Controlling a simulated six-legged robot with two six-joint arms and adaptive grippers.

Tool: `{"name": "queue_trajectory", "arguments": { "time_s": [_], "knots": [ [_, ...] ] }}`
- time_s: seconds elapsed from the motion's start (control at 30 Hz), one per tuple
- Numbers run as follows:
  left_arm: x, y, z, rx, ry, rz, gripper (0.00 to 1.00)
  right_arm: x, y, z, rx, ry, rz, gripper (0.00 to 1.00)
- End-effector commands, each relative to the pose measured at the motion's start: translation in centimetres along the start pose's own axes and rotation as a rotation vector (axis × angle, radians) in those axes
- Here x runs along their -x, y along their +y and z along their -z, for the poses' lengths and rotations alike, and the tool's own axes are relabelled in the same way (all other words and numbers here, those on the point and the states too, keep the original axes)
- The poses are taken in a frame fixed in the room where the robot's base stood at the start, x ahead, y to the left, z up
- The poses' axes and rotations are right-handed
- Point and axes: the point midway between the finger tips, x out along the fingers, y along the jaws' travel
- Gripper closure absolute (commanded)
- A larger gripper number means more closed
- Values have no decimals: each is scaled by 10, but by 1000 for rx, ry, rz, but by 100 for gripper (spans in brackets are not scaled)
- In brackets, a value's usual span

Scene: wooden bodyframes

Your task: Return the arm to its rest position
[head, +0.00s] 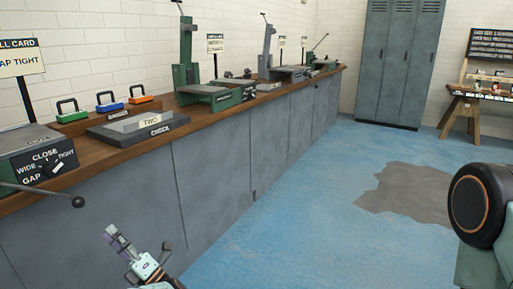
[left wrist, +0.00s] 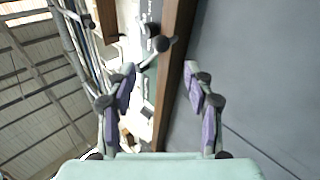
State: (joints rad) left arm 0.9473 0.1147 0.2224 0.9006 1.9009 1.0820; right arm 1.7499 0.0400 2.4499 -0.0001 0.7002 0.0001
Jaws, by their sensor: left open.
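My left gripper (head: 140,252) is low in the head view, in front of the grey cabinet fronts and below the bench top. In the left wrist view its two fingers (left wrist: 160,88) stand apart with nothing between them. Beyond the fingers, the wrist view shows the bench edge (left wrist: 175,75) and a lever with a dark round knob (left wrist: 161,43). Part of my other arm shows at the right edge of the head view, but its gripper is not visible.
A wooden-topped bench (head: 85,180) runs along the left wall. It carries a box with a lever knob (head: 78,202), a plate marked CHECK (head: 140,131) and green machines (head: 215,97). Lockers (head: 400,60) stand at the back. The blue floor (head: 300,200) is open, with a grey patch.

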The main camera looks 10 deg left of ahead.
Motion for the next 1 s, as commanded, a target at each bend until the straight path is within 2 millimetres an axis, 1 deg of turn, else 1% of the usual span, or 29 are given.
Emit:
{"name": "queue_trajectory", "arguments": {
  "time_s": [0.07,0.1,0.17,0.2,0.27,0.3,0.37,0.4,0.47,0.5,0.57,0.6,0.67,0.7,0.77,0.8,0.87,0.9,0.97,1.0],
  "knots": [
    [0,-7,-6,-56,-28,31,47,0,0,0,0,0,0,72],
    [3,-14,-11,-102,-67,58,47,0,0,0,0,0,0,72],
    [17,-33,-15,-202,-157,113,47,0,0,0,0,0,0,72],
    [27,-44,-16,-261,-213,144,47,0,0,0,0,0,0,72],
    [43,-60,-16,-346,-297,188,47,0,0,0,0,0,0,72],
    [55,-71,-15,-401,-355,217,47,0,0,0,0,0,0,72],
    [74,-86,-12,-483,-444,259,47,0,0,0,0,0,0,72],
    [88,-95,-9,-539,-508,288,47,1,0,0,0,0,0,72],
    [110,-109,-4,-627,-611,332,47,2,0,0,0,0,0,72],
    [125,-117,0,-686,-683,361,47,4,0,0,0,0,0,72],
    [149,-127,8,-772,-797,404,47,6,0,0,0,0,0,72],
    [165,-132,15,-828,-874,431,47,7,0,0,0,0,0,72],
    [188,-137,25,-905,-990,468,47,10,0,0,0,0,0,72],
    [203,-139,34,-954,-1067,492,47,11,0,0,0,0,0,72],
    [225,-139,48,-1022,-1184,524,47,14,0,0,0,0,0,72],
    [240,-137,58,-1064,-1262,545,47,16,0,0,0,0,0,72],
    [260,-132,74,-1122,-1380,574,47,18,0,0,0,0,0,72],
    [272,-127,86,-1157,-1458,591,47,20,0,0,0,0,0,72],
    [290,-117,104,-1203,-1577,615,47,24,0,0,0,0,0,72],
    [300,-108,117,-1232,-1656,630,47,26,0,0,0,0,0,72]
  ]
}}
